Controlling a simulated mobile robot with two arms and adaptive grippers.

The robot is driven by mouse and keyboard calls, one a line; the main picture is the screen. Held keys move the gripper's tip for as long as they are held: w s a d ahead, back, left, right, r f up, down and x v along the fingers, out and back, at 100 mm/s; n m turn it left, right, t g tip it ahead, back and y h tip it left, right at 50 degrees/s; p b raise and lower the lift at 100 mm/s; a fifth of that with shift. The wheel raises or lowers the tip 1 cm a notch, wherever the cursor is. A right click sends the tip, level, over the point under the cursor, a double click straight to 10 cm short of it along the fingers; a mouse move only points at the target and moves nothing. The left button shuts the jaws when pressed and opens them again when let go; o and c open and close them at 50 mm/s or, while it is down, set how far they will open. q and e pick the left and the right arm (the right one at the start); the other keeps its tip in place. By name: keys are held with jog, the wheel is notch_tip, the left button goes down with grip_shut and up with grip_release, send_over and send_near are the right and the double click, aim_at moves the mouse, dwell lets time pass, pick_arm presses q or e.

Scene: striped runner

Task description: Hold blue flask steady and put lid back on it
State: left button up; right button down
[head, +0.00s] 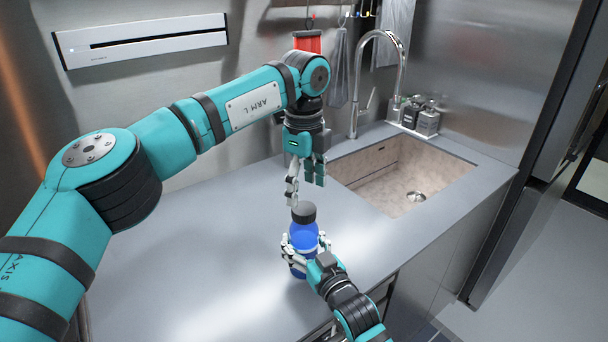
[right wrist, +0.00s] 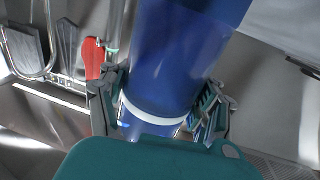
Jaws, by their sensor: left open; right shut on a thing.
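The blue flask (head: 304,236) stands upright on the grey counter, left of the sink. Its dark grey lid (head: 303,210) sits on the flask's top; I cannot tell whether it is fully seated. My right gripper (head: 306,254) is shut around the lower part of the flask. In the right wrist view the blue flask (right wrist: 178,60) fills the middle, with fingers of my right gripper (right wrist: 160,108) on both sides. My left gripper (head: 306,192) is open, pointing down just above the lid, its fingers spread and holding nothing.
A sink (head: 405,178) with a tall faucet (head: 401,70) lies to the right. Several small bottles (head: 420,116) stand behind it. A red item (head: 307,41) and utensils hang on the back wall. The counter (head: 200,260) is clear to the left of the flask.

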aim_at(304, 208)
pick_arm(q)
notch_tip(304, 208, down, 6)
jog(key=shift+r, duration=0.1)
dwell(0.4)
